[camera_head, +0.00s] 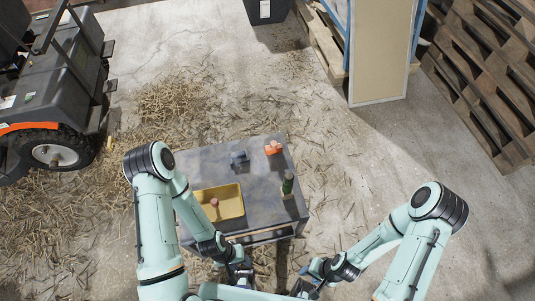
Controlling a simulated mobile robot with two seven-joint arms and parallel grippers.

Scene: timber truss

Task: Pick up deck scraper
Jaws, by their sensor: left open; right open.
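A grey table (262,178) holds several small items, and I cannot tell for sure which of them is the deck scraper. A dark blue item (239,158) lies near the back edge. An orange item (273,148) lies at the back right corner. A green upright item (288,184) stands at the right edge. A reddish item (214,203) is in the yellow tray (232,211) at the front left. My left gripper (241,275) is open, below the table's front edge in the picture. My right gripper (304,287) is open, to its right. Both are apart from the items.
A dark vehicle (60,85) with an orange trim stands at the left. Wooden pallets (490,75) lean at the upper right, beside a tall beige panel (381,50). Straw (175,105) litters the concrete floor. The floor right of the table is mostly clear.

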